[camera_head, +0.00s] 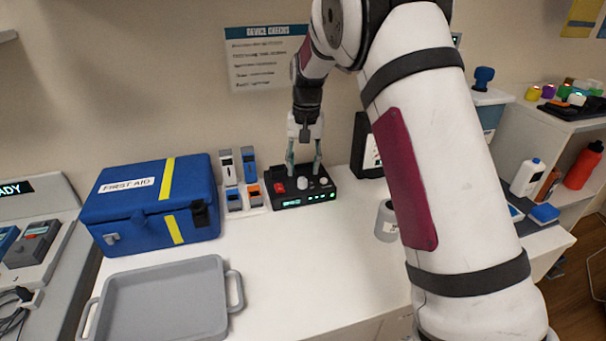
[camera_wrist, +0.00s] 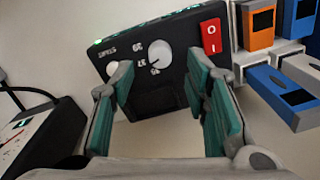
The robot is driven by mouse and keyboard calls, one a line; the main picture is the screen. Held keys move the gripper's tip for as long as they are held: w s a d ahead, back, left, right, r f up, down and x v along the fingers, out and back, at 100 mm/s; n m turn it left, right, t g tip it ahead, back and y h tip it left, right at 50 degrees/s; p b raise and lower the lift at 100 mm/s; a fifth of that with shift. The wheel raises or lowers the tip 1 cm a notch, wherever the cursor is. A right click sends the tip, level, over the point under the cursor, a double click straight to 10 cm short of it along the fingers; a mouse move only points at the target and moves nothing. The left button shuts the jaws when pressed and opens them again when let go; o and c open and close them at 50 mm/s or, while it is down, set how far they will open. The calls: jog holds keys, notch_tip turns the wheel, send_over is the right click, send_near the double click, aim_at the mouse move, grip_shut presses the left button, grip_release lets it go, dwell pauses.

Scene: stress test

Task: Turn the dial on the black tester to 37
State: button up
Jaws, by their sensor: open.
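The black tester (camera_head: 316,190) stands on the white counter against the wall, with a lit green display on its front. Its pale round dial (camera_head: 301,183) is on the top face and also shows in the wrist view (camera_wrist: 160,53). Small white numbers stand beside the dial; I cannot read its setting for sure. A red rocker switch (camera_wrist: 211,36) and a smaller white button (camera_wrist: 112,68) flank the dial. My gripper (camera_head: 304,168) points down over the tester, open and empty. In the wrist view its teal fingers are spread apart, with the dial beyond and between their tips.
A blue first aid box (camera_head: 135,205) and upright orange and blue devices (camera_head: 250,165) stand left of the tester. A grey tray (camera_head: 165,295) lies in front. A black-framed stand (camera_head: 362,140) and a grey cup (camera_head: 386,222) are to the right. The counter before the tester is clear.

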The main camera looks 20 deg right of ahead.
aim_at(305, 179)
notch_tip(305, 179, up, 8)
jog(key=shift+d, duration=0.15)
jog(key=shift+s, duration=0.1)
